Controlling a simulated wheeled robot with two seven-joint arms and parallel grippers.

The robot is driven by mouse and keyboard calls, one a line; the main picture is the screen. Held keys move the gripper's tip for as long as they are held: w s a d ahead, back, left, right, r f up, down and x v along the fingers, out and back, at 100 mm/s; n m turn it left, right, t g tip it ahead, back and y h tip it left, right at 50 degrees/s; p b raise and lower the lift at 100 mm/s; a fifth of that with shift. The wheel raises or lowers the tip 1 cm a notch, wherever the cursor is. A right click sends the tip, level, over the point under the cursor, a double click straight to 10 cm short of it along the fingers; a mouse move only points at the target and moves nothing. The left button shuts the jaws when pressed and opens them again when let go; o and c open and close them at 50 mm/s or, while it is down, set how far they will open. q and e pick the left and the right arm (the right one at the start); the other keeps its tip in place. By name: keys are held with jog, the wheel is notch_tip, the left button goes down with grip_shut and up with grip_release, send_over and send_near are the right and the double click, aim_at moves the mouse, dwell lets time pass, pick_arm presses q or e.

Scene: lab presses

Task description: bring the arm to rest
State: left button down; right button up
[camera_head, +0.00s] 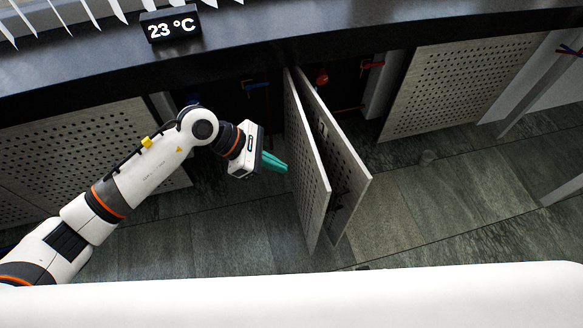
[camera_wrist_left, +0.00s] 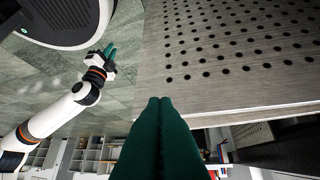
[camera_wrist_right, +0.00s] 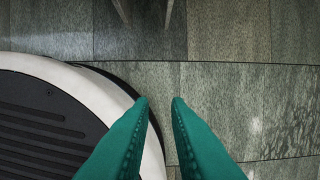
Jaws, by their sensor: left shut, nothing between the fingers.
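My left gripper (camera_head: 285,167) has teal fingers pressed together and empty. In the head view its tips are right beside the near perforated door panel (camera_head: 305,160); I cannot tell whether they touch. In the left wrist view the shut fingers (camera_wrist_left: 159,101) point at the lower edge of a perforated panel (camera_wrist_left: 230,60). My right arm's gripper also shows small in the left wrist view (camera_wrist_left: 109,50).
A second perforated door panel (camera_head: 345,165) stands out from under the dark counter (camera_head: 250,35). A temperature display (camera_head: 170,25) sits on the counter. More perforated panels (camera_head: 455,80) flank the opening.

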pick_arm(q)
jog(key=v, duration=0.6)
jog(key=shift+s+r, duration=0.25)
jog(key=shift+s, duration=0.1)
jog(key=shift+d, duration=0.15)
